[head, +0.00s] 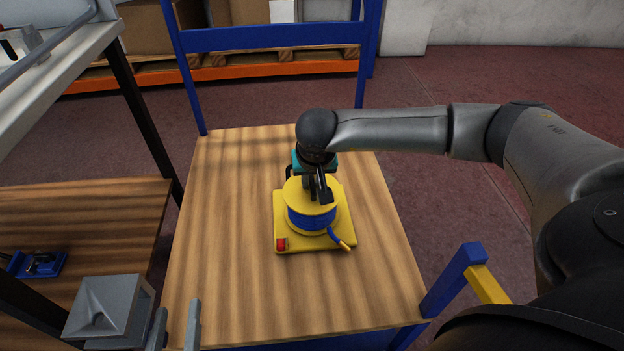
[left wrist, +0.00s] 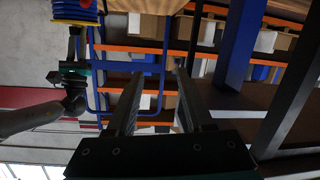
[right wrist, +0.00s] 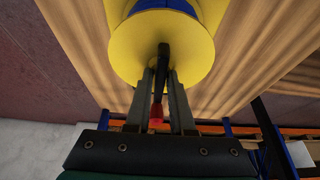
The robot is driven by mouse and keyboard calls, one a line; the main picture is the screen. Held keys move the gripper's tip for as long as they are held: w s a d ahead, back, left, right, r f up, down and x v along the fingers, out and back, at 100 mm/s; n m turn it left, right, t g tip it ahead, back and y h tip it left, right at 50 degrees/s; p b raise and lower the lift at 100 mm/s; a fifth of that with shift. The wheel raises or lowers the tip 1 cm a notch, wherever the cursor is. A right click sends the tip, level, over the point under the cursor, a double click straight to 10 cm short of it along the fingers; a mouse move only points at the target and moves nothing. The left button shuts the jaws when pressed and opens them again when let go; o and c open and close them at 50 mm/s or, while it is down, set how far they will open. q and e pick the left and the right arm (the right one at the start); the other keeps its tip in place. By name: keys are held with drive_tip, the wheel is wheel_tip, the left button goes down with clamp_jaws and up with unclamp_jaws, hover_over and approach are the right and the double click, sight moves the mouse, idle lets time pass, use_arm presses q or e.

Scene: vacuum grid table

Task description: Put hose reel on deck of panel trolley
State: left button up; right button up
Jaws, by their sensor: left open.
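The hose reel (head: 311,221) has a yellow square base, a yellow round flange and blue hose wound below it. It is over the wooden deck (head: 230,215) of the panel trolley, near its middle, and looks level; I cannot tell whether its base touches. My right gripper (head: 319,188) comes down from above, its fingers close around the reel's black handle (right wrist: 164,62), which also shows a red part. The reel's edge also shows in the left wrist view (left wrist: 75,15). My left gripper (head: 174,325) is open and empty, near the deck's front left corner.
The trolley's blue frame (head: 270,37) rises at the back, and a blue post (head: 456,275) stands at the front right. A wooden-topped bench (head: 90,215) with a small blue item (head: 38,263) is at the left. The deck around the reel is clear.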

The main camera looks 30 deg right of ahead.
drive_tip(key=o, duration=0.3)
drive_tip(key=shift+r, duration=0.15)
